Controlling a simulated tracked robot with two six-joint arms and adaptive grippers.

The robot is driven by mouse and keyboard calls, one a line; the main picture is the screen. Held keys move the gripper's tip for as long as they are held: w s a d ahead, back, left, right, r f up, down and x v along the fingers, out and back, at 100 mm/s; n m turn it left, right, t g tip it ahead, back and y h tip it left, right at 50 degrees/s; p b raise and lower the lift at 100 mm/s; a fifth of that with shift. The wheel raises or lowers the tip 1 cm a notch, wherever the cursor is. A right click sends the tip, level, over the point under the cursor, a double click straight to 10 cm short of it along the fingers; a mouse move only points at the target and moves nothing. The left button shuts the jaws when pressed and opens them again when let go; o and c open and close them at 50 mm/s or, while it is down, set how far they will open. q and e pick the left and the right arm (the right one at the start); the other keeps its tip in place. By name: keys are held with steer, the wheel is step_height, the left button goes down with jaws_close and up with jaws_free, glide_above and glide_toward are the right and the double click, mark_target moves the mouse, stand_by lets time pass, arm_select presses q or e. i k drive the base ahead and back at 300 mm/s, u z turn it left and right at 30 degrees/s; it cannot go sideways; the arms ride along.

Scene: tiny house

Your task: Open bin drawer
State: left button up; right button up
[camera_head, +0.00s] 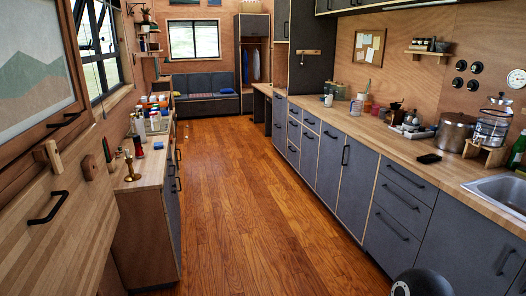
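Grey-fronted cabinets and drawers run under the wooden counter on the right. Near the sink, a stack of drawers (398,222) with black handles is shut. To its right, a wide grey front (472,243) under the sink has a black handle (506,261) and is also shut. I cannot tell from any marking which front is the bin drawer. More shut drawers (294,130) sit farther along the same row. Neither of my grippers is in view.
The wood floor (235,200) between the two counter rows is clear. The left counter (143,178) holds small items. A wooden panel with black handles (60,215) stands close on the left. The sink (502,190) is at the right edge.

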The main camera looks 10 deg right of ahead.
mark_target(396, 250)
steer(key=z, duration=0.2)
steer(key=i, duration=1.4)
steer(key=z, duration=0.6)
steer(key=i, duration=1.75)
steer(key=z, duration=0.35)
